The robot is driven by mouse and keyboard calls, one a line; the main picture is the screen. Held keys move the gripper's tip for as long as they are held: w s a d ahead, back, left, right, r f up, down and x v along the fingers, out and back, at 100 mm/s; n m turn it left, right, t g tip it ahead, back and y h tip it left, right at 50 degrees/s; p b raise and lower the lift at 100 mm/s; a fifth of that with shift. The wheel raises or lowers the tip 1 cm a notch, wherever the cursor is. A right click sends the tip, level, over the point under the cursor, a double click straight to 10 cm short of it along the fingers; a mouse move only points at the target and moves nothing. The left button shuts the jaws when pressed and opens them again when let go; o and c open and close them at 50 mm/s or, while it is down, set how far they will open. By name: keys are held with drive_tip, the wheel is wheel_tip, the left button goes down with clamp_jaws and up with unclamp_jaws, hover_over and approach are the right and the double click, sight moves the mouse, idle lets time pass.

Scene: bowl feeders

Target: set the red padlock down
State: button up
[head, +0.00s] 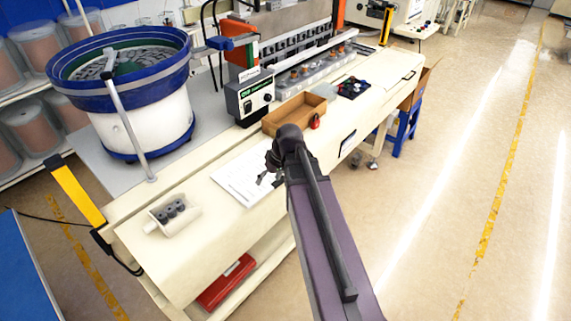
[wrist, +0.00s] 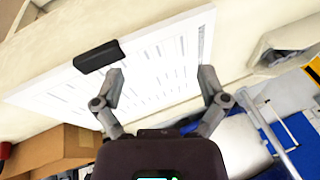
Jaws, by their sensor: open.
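The red padlock (head: 316,122) is a small red object with a dark part, at the near right corner of the cardboard tray on the bench. It appears to rest on the bench top, close to or touching the tray. In the wrist view a red bit at the left edge (wrist: 5,150) looks like the same padlock, mostly cut off. My gripper (head: 268,178) is over the white paper sheet, to the left of and nearer than the padlock, clear of it. In the wrist view my gripper's fingers (wrist: 160,78) are spread apart with nothing between them.
The cardboard tray (head: 290,113) stands beyond my gripper. The paper (head: 232,180) lies below it, with a black bar (wrist: 97,57) on it. A white bin (head: 160,222) of dark parts and a blue bowl feeder (head: 120,65) are left. The bench's near left top (head: 185,260) is clear.

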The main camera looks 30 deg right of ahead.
drive_tip(key=s+a+f+b, duration=0.1)
drive_tip(key=a, duration=0.1)
drive_tip(key=s+a+f+g+h+b, duration=0.1)
drive_tip(key=a, duration=0.1)
drive_tip(key=s+a+f+m+h+b, duration=0.1)
drive_tip(key=s+a+f, duration=0.1)
drive_tip(key=shift+a+g, duration=0.3)
wheel_tip(320, 180, down, 7)
drive_tip(key=s+a+h+b, duration=0.1)
drive_tip(key=s+a+b, duration=0.1)
drive_tip(key=b, duration=0.5)
drive_tip(key=shift+s+a+m+h, duration=0.15)
drive_tip(key=shift+a+m+h, duration=0.2)
drive_tip(key=shift+m+h, duration=0.05)
drive_tip(key=c, duration=0.5)
drive_tip(key=shift+d, duration=0.1)
